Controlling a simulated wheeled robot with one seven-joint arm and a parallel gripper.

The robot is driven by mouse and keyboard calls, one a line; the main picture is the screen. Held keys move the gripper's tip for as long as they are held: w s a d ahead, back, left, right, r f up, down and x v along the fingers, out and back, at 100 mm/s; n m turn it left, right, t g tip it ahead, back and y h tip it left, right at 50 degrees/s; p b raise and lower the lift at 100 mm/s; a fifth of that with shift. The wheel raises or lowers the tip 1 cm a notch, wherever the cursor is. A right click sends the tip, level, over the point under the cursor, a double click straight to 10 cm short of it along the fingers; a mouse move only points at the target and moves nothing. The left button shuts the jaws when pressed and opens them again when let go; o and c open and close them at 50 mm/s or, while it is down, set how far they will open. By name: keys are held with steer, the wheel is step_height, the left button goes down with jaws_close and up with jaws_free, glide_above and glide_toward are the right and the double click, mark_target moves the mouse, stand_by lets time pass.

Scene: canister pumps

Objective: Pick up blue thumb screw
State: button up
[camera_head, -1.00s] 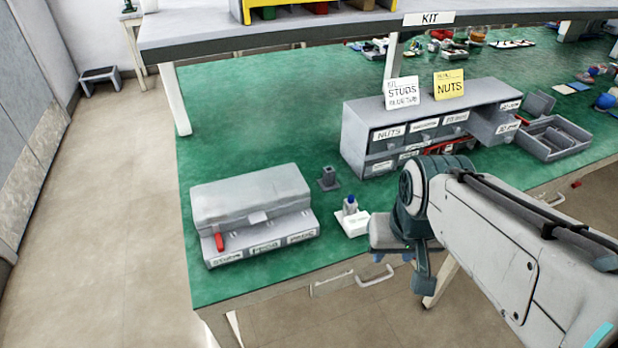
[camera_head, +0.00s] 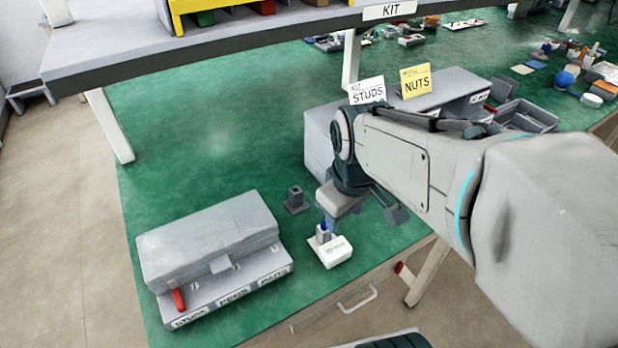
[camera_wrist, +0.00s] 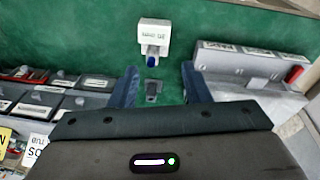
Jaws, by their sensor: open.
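The blue thumb screw (camera_head: 323,227) sits at a small grey post beside a white labelled block (camera_head: 337,252) on the green mat. In the wrist view the blue thumb screw (camera_wrist: 152,60) shows below the white block (camera_wrist: 154,31), between the lines of my two fingers. My gripper (camera_wrist: 158,72) is open and empty, with its fingers pointing toward the block. In the head view my gripper (camera_head: 328,212) hangs close to the screw and partly covers the space behind it. I cannot tell the exact gap between fingers and screw.
A small grey stand (camera_head: 295,200) is left of my gripper. A large grey case (camera_head: 208,243) with labelled front slots lies further left. The grey drawer cabinet (camera_head: 318,150) is behind my arm. The mat at the back left is clear.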

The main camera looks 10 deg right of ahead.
steer(key=w+n+g, duration=0.1)
steer(key=w+n, duration=0.4)
steer(key=n, duration=0.4)
steer(key=n+g, duration=0.1)
steer(key=n, duration=0.9)
glide_above(325, 223)
steer(key=f, duration=1)
steer(key=shift+s+d, duration=0.1)
steer(key=shift+d, duration=0.2)
steer(key=shift+a+f, duration=0.2)
steer(key=shift+f, duration=1.15)
steer(key=shift+a+f, duration=0.15)
steer(key=shift+f, duration=1.15)
jaws_close()
